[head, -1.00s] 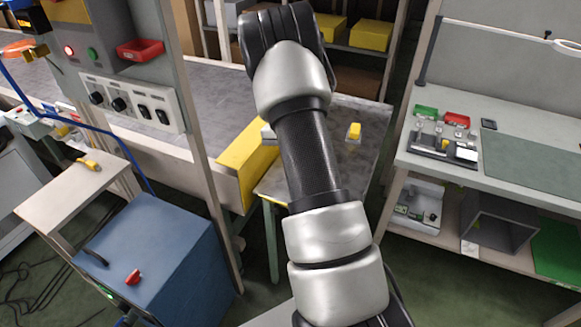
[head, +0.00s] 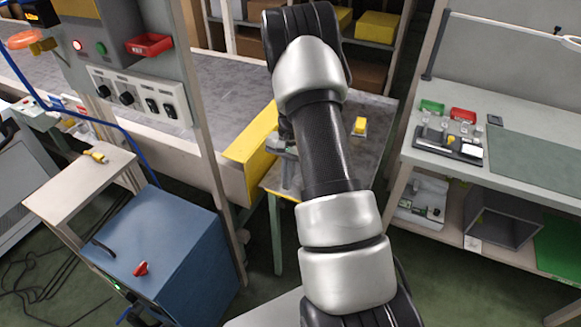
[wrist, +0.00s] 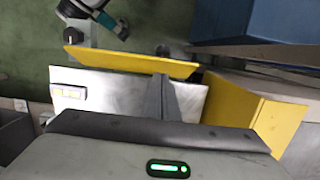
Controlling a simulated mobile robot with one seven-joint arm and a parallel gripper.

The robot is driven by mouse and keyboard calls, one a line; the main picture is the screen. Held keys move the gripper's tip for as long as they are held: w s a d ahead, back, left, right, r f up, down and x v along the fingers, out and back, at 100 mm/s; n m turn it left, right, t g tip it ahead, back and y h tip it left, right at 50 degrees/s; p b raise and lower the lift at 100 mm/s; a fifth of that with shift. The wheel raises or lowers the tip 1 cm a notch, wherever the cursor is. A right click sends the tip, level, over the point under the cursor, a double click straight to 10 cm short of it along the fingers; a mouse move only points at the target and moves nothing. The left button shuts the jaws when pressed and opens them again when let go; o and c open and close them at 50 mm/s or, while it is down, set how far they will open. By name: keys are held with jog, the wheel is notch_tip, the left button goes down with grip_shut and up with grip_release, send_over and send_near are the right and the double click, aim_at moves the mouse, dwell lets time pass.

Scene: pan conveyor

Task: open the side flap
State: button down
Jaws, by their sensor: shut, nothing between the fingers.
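A yellow panel (head: 250,145) stands at the conveyor's right end, beside a small grey metal table (head: 377,112). In the wrist view the yellow panel (wrist: 265,108) is at the right, and a second, tilted yellow strip (wrist: 130,62) runs along the table's far edge. I cannot tell which of the two is the side flap. My gripper (wrist: 168,98) is shut and empty over the table, left of the yellow panel in the wrist view. In the head view my gripper (head: 288,168) is partly hidden behind my arm. No contact with either yellow piece can be made out.
A yellow button block (head: 360,126) sits on the small table. A blue cabinet (head: 160,245) with a red knob stands at the front left. A control post (head: 135,95) rises before the conveyor (head: 225,90). A workbench (head: 530,135) is at the right.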

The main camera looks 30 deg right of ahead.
jog(key=shift+s+a+f, duration=0.3)
jog(key=shift+a, duration=0.05)
dwell(0.3)
